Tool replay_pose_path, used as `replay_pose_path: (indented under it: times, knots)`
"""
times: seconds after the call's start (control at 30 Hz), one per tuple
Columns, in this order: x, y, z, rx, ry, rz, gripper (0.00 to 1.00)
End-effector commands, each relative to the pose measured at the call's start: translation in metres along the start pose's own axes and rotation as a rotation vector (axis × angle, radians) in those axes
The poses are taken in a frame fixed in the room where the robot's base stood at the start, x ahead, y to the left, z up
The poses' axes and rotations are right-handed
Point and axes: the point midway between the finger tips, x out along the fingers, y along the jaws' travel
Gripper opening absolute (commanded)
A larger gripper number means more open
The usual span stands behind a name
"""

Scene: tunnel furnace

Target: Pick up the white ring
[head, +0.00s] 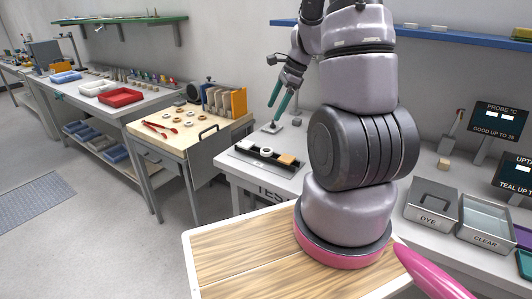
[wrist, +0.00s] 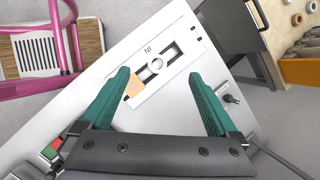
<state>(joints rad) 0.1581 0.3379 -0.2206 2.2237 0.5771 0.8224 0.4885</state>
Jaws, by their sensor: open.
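The white ring (head: 266,152) lies on a dark, narrow fixture on the grey bench, between a white block (head: 246,145) and a tan block (head: 286,159). In the wrist view the ring (wrist: 156,66) shows small in the slot of a white plate marked IN, with the tan block (wrist: 133,87) at the lower left. My gripper (head: 275,112) is open, its two teal fingers pointing down above the back of the bench. In the wrist view my gripper (wrist: 158,78) has its fingers spread wide, with the ring between and beyond them. Nothing is held.
A small grey piece with a knob (head: 272,128) stands behind the fixture. A wooden-topped cart (head: 165,137) with rings and red tools is to the left. A dye tank (head: 432,205) and a clear tank (head: 485,225) stand at right. A blue shelf (head: 450,37) hangs above.

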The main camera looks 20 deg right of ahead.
Motion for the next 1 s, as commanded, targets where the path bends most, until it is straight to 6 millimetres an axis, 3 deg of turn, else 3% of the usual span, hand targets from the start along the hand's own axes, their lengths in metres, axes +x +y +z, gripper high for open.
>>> replay_pose_path:
  times: [0.1,0.27,0.5,0.77,1.0]
  knots:
    - [0.029,-0.001,-0.029,0.131,0.005,0.03,0.95]
    - [0.049,-0.001,-0.046,0.216,0.01,0.047,0.95]
    - [0.086,0.002,-0.048,0.23,0.01,0.05,0.95]
    - [0.109,0.001,-0.048,0.227,0.011,0.048,0.95]
    - [0.143,0.0,-0.046,0.227,0.01,0.049,0.95]
